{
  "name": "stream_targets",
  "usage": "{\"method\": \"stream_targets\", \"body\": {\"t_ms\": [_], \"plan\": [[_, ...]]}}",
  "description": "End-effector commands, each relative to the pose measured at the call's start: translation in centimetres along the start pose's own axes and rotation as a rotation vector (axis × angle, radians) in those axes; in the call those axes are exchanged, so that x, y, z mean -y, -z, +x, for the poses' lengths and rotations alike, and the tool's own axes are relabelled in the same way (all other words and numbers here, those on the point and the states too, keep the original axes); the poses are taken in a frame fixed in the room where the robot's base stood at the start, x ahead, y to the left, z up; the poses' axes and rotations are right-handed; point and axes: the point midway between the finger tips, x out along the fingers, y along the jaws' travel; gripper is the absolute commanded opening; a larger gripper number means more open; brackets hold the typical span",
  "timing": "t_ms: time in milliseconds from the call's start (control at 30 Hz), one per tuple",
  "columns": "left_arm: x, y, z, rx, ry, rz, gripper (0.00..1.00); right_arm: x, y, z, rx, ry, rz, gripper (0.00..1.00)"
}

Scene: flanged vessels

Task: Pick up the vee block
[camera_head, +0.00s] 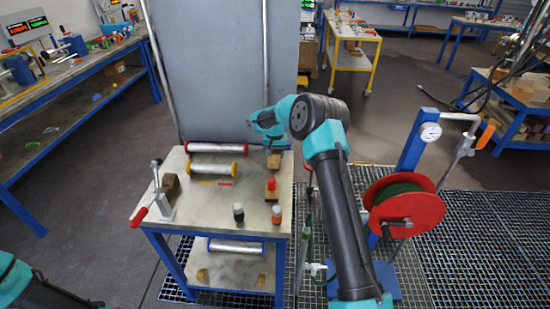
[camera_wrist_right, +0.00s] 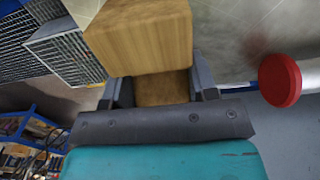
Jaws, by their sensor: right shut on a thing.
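A light wooden block (camera_head: 274,161), apparently the vee block, is at the right back edge of the work table. My right gripper (camera_head: 272,150) is at the block and mostly hidden by my own arm. In the right wrist view, the wooden block (camera_wrist_right: 142,36) sits between the two dark fingers of the gripper (camera_wrist_right: 160,92), which are shut on it. No vee groove shows from these angles, and I cannot tell whether the block touches the table. Only part of my left arm shows at the lower left; its gripper is out of view.
Two flanged cylinders, red-ended (camera_head: 220,146) and yellow-ended (camera_head: 210,168), lie at the table's back left. Two small bottles (camera_head: 239,212) (camera_head: 277,214) stand at the front. A red hose reel (camera_head: 404,222) stands right.

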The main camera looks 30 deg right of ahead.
Motion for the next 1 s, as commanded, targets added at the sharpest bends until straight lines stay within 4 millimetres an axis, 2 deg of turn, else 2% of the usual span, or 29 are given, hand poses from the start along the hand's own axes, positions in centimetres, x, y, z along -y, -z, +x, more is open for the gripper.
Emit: {"method": "stream_targets", "body": {"t_ms": [300, 433, 600, 1000], "plan": [[0.0, 0.0, 0.0, 0.0, 0.0, 0.0, 0.43, 0.0, 0.1, -5.8, -0.003, 0.001, 0.0, 0.26], [0.0, 0.0, 0.0, 0.0, 0.0, 0.0, 0.43, 0.0, 0.0, -7.3, -0.001, 0.001, -0.001, 0.26], [0.0, 0.0, 0.0, 0.0, 0.0, 0.0, 0.43, 0.0, 0.0, -8.0, 0.0, 0.0, 0.0, 0.26], [0.0, 0.0, 0.0, 0.0, 0.0, 0.0, 0.43, 0.0, 0.0, -7.9, 0.0, 0.0, 0.0, 0.26]]}}
